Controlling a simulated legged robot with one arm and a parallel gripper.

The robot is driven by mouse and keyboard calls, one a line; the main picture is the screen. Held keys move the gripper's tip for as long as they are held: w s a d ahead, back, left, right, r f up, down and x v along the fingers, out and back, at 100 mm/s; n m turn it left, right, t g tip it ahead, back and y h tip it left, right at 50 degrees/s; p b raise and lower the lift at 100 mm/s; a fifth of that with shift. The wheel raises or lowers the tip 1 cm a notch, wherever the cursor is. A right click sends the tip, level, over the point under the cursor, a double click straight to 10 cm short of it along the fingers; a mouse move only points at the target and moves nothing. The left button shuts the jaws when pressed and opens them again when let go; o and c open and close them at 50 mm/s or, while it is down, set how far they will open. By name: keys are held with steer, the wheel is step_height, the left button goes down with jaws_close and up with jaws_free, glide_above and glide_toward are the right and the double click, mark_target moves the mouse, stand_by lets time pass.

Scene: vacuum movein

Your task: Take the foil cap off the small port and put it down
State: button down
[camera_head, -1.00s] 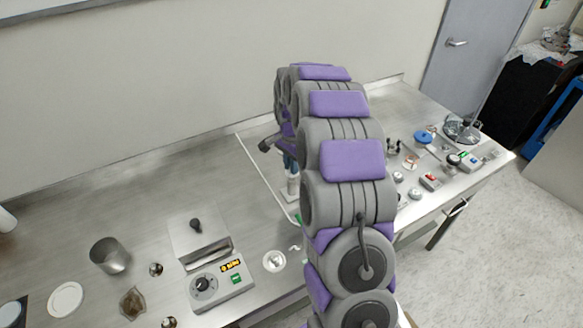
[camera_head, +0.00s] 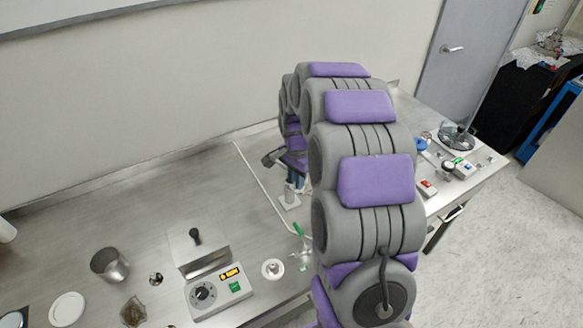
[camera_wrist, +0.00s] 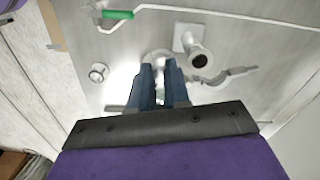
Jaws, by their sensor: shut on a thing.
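My gripper (camera_wrist: 159,72) points at the steel bench, its two blue fingers nearly together. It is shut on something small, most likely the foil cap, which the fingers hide. A pale round metal fitting (camera_wrist: 157,56) shows just beyond the fingertips; I cannot tell whether they touch it. To its right is a metal tube on a square flange (camera_wrist: 186,33) with a dark open bore. In the head view my gripper (camera_head: 292,183) is low over the bench beside a pale upright fitting (camera_head: 289,198), partly hidden by my arm.
A green-handled part (camera_wrist: 118,14) lies at upper left of the wrist view, a small round metal piece (camera_wrist: 98,73) below it. In the head view, a control box (camera_head: 219,290), a white round piece (camera_head: 272,269) and a steel cup (camera_head: 109,264) stand on the bench. The bench behind them is clear.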

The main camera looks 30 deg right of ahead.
steer(key=s+a+r+p, duration=0.1)
steer(key=s+r, duration=0.3)
steer(key=s, duration=0.5)
steer(key=shift+s+p, duration=0.3)
steer(key=shift+p, duration=0.55)
steer(key=shift+a+f, duration=0.1)
